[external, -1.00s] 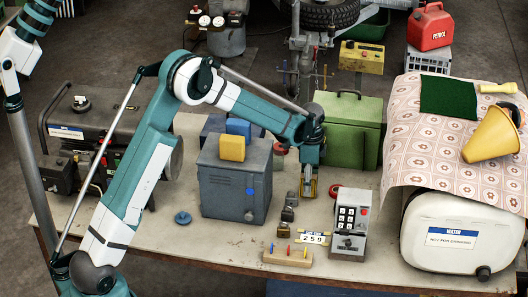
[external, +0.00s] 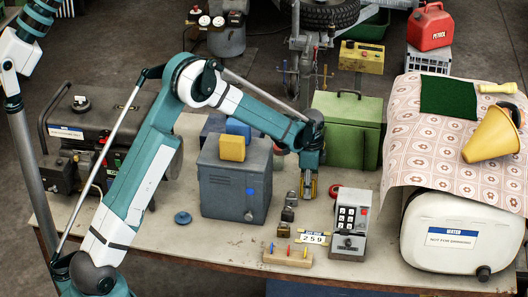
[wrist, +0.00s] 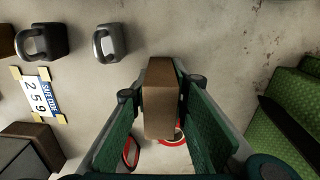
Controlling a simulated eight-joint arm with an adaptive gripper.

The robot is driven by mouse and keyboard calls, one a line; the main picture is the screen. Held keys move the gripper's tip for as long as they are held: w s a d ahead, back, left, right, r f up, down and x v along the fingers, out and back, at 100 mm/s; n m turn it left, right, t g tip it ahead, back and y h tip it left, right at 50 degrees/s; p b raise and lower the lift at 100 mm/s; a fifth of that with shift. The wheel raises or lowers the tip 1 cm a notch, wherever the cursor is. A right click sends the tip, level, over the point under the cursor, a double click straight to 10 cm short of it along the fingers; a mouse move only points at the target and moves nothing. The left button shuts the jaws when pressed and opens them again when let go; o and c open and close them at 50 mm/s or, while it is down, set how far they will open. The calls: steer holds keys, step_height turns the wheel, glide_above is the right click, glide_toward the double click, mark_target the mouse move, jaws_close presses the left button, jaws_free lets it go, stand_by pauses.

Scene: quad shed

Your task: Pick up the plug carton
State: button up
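The plug carton (wrist: 160,110), a plain brown box, stands out between my fingers in the wrist view, its long side running away from the camera. My gripper (wrist: 161,88) is open around it, one green-padded finger on each side, with a narrow gap beside the box. In the external view my gripper (external: 308,187) points down at table level, behind the grey keypad box; the carton there is small and hard to make out between the fingers.
A keypad box (external: 349,225) stands in front right. A red ring (wrist: 172,139) lies close behind the carton, and a green chest (external: 345,128) stands behind. A grey box (external: 235,185) is at left.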

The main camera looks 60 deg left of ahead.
steer(key=shift+c, duration=1.3)
steer(key=shift+r+p, duration=0.4)
steer(key=shift+r, duration=4.6)
